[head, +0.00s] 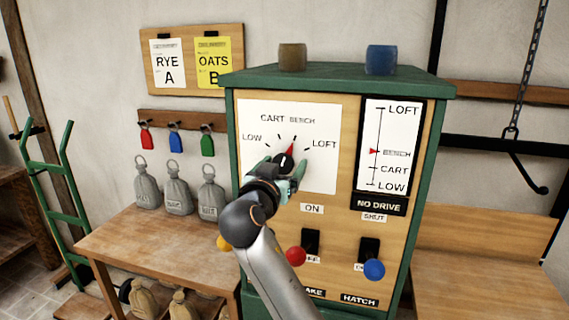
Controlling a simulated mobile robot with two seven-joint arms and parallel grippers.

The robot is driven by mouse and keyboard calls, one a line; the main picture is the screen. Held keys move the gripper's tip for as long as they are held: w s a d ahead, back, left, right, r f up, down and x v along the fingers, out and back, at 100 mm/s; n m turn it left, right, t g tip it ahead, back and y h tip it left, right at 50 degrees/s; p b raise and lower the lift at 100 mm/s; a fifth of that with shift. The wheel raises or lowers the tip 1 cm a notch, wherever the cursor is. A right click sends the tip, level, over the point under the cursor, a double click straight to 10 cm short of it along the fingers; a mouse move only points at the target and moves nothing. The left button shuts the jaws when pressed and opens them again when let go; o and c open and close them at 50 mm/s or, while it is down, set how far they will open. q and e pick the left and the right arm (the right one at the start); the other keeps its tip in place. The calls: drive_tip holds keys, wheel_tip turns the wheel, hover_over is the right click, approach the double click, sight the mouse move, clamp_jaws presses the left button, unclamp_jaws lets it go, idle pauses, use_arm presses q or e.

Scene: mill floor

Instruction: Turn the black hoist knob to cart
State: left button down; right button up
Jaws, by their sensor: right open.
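The black hoist knob (284,161) sits on the white dial plate (316,176) of the green-framed control cabinet. The plate is marked LOW, CART, BENCH and LOFT, and the knob's red pointer (291,149) points up toward BENCH. My right gripper (280,168) is at the knob, its teal fingers open on either side of it. I cannot tell whether they touch it. The gripper and wrist hide the lower part of the knob. My left gripper is not in view.
The level gauge (389,145) has its red marker at BENCH, above a NO DRIVE sign (379,204). Below are switches with a red ball (296,257) and a blue ball (374,269). Grey weights (178,190) stand on the left table. A chain hook (530,175) hangs right.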

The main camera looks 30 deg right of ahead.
drive_tip(key=c, duration=1.3)
